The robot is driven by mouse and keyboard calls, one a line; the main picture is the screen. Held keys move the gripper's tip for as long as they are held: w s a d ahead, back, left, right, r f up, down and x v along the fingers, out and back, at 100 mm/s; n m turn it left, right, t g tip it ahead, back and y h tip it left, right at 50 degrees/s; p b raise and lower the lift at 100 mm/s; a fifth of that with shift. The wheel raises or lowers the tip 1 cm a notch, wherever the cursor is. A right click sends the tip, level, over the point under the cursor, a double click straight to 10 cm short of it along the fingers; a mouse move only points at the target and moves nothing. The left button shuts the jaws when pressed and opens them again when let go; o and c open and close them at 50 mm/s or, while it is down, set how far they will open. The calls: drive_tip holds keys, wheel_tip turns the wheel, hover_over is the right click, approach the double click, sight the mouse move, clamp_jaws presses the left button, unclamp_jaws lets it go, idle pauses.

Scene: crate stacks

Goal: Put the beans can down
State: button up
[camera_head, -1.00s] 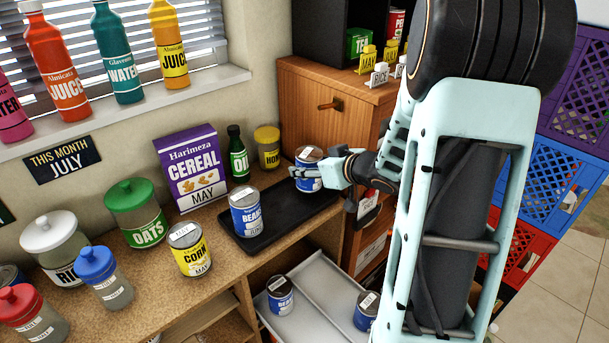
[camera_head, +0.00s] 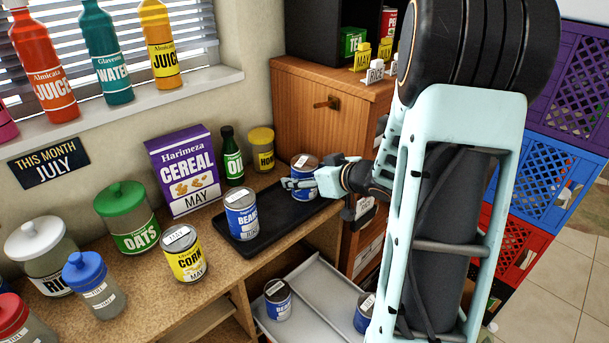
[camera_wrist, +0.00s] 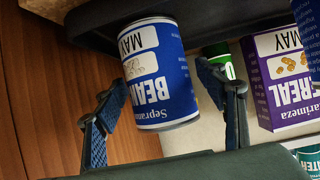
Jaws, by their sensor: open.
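A blue beans can (camera_head: 304,163) stands upright at the right end of the black tray (camera_head: 268,243) on the counter. In the wrist view the can (camera_wrist: 157,75) reads BEANS and MAY, and its base meets the tray. My gripper (camera_head: 302,184) is open around it. In the wrist view my gripper (camera_wrist: 168,95) has one finger on each side of the can, with a visible gap at the right finger. Contact at the left finger is hard to judge. My gripper hides part of the can in the head view.
A second blue beans can (camera_head: 241,215) stands on the same tray to the left. A cereal box (camera_head: 180,170), an oil bottle (camera_head: 232,160) and a yellow-lidded jar (camera_head: 262,150) stand behind. A yellow corn can (camera_head: 184,254) is left. A wooden cabinet (camera_head: 310,120) rises behind the arm.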

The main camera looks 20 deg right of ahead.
drive_tip(key=shift+s+d+r, duration=0.1)
drive_tip(key=shift+s+r, duration=0.1)
drive_tip(key=shift+r, duration=0.15)
drive_tip(key=p+v, duration=0.2)
drive_tip(key=v, duration=0.9)
drive_tip(key=shift+s+p, duration=0.25)
drive_tip(key=shift+p, duration=0.15)
